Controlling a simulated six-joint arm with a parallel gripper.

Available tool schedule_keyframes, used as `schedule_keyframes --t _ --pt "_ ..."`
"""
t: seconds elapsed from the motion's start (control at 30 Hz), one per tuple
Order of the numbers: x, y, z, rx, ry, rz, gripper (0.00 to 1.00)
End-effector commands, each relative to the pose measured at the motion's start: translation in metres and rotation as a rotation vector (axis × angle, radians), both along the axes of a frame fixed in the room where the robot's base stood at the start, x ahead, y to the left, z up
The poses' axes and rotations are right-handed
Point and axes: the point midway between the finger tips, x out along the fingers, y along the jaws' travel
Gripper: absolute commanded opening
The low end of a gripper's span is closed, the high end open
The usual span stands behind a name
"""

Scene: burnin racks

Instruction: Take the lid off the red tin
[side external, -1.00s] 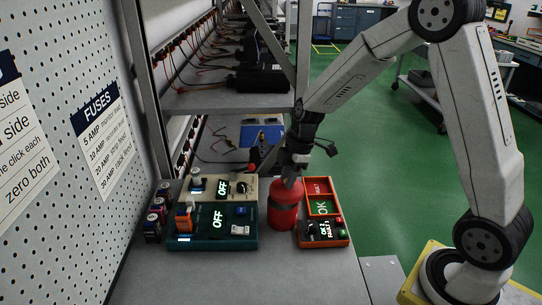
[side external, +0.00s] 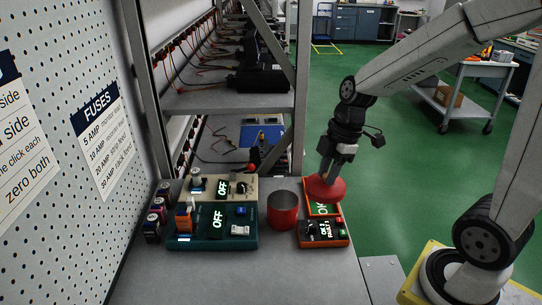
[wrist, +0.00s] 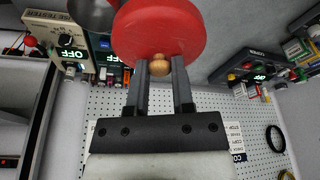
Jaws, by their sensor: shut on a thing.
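The red tin (side external: 283,213) stands upright on the bench, with its top open and its grey inside showing. The round red lid (side external: 325,189) is off the tin, in the air to the right of it, over the orange tester. My gripper (side external: 330,174) is shut on the lid from above. In the wrist view the lid (wrist: 160,28) fills the top middle, and its small wooden knob (wrist: 159,65) sits between the two fingertips (wrist: 160,70). The tin's own rim shows partly behind the lid in the wrist view.
An orange tester (side external: 323,234) with lit screens stands right of the tin, its back part hidden by the lid. A teal box (side external: 212,235) and a beige box (side external: 240,198), both reading OFF, stand to the left. The front of the bench (side external: 250,280) is clear.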

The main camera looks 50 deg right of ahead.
Motion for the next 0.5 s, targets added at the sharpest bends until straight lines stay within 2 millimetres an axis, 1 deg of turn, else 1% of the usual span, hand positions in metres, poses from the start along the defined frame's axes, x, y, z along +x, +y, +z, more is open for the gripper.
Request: schedule_keyframes --t 0.2,0.5 --pt "-0.0108 0.0006 0.0048 0.0 0.0 0.0 0.0" --pt "-0.0133 0.0006 0.0057 0.0 0.0 0.0 0.0"
